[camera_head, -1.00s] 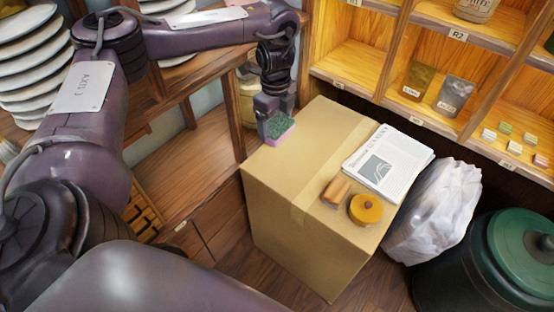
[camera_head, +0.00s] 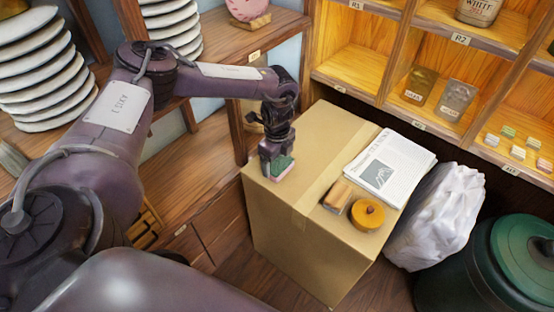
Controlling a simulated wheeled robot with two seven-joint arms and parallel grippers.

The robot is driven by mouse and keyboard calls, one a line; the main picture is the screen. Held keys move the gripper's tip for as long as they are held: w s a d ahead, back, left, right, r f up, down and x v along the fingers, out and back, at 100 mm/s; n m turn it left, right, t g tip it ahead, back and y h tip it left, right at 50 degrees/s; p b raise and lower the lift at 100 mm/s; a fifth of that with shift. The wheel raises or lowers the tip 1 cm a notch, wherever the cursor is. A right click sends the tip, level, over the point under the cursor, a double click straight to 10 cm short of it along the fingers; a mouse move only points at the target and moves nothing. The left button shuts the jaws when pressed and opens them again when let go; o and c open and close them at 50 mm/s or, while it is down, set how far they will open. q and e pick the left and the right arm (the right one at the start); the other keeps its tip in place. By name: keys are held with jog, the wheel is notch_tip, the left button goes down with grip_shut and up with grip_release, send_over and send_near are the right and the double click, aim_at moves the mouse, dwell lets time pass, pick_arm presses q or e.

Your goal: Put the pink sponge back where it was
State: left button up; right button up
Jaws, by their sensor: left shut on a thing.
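The pink sponge (camera_head: 281,170) has a green top face and a pink lower part. It is at the far left part of the cardboard box's top (camera_head: 317,143). My left gripper (camera_head: 274,165) points down and is shut on the sponge. I cannot tell whether the sponge touches the box top or is held just above it. The gripper fingers hide part of the sponge. My right gripper is not in view.
On the box lie a folded newspaper (camera_head: 390,166), a wooden-backed block (camera_head: 337,195) and a round orange-yellow object (camera_head: 367,213). A white plastic bag (camera_head: 435,215) and a green lidded bin (camera_head: 490,265) stand to the right. Wooden shelves (camera_head: 352,72) rise behind.

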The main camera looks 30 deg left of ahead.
aim_at(277, 162)
pick_arm(q)
jog(key=o, duration=0.5)
jog(key=shift+f, duration=0.15)
jog(key=o, duration=0.4)
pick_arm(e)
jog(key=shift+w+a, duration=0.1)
pick_arm(q)
jog(key=shift+r, duration=0.5)
notch_tip(277, 162, up, 11)
jog(key=shift+r, duration=0.2)
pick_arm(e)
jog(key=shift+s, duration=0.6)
